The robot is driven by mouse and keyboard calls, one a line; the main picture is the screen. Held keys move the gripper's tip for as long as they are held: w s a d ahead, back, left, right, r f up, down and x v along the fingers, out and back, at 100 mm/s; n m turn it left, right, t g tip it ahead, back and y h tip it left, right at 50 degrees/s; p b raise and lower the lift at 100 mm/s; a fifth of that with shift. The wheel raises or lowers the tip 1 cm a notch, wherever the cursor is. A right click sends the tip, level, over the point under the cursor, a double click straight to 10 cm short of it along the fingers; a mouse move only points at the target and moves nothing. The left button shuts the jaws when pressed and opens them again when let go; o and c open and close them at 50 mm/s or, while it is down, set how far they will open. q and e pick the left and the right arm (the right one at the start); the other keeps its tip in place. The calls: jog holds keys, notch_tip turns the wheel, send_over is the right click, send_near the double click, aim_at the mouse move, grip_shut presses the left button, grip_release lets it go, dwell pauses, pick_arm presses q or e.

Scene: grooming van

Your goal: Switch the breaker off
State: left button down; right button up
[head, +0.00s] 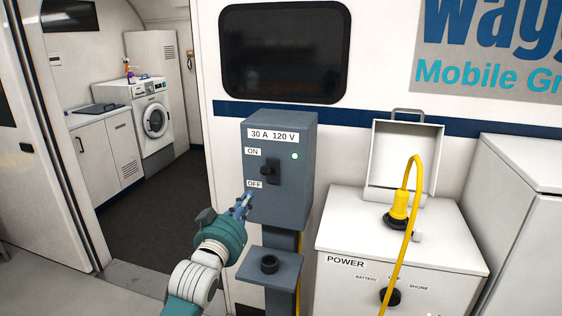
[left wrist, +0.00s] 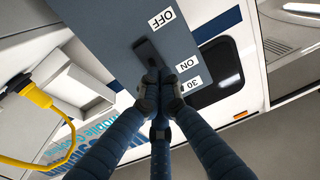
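The grey breaker box (head: 297,205) stands on a post, marked "30 A 120 V". Its dark lever (head: 267,171) sits on the front face between the ON label (head: 253,151) above and the OFF label (head: 254,184) below. A green light (head: 295,156) glows beside it. My left gripper (head: 246,202) is just in front of the box, below and left of the lever. In the left wrist view its fingertips (left wrist: 157,88) are close together, with the lever (left wrist: 149,54) just beyond them. I cannot tell whether they touch it. My right gripper is out of view.
A small grey shelf (head: 255,271) with a dark ring is below the box. To the right, a white power cabinet (head: 345,236) has a yellow plug (head: 399,207) and cable. The van doorway and washing machine (head: 153,118) are at left.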

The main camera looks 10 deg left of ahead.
pick_arm(q)
notch_tip(320, 180, up, 10)
jog(key=s+d+t, duration=0.1)
jog(key=s+d, duration=0.1)
jog(key=shift+f+t, duration=0.2)
jog(key=shift+t, duration=0.2)
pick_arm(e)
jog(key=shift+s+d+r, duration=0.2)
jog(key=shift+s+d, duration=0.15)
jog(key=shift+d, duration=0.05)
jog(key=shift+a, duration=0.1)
pick_arm(q)
jog(key=shift+w, duration=0.15)
notch_tip(320, 180, up, 2)
jog(key=p, duration=0.4)
send_over(269, 171)
jog(key=a, duration=0.2)
jog(key=shift+w+d+r, duration=0.1)
jog(key=shift+w+d, duration=0.1)
jog(key=shift+w, duration=0.1)
jog(key=f, duration=0.1)
jog(key=s+f+p, duration=0.1)
jog(key=shift+f, duration=0.4)
jog(key=shift+s+f, duration=0.3)
jog(key=shift+f, duration=0.2)
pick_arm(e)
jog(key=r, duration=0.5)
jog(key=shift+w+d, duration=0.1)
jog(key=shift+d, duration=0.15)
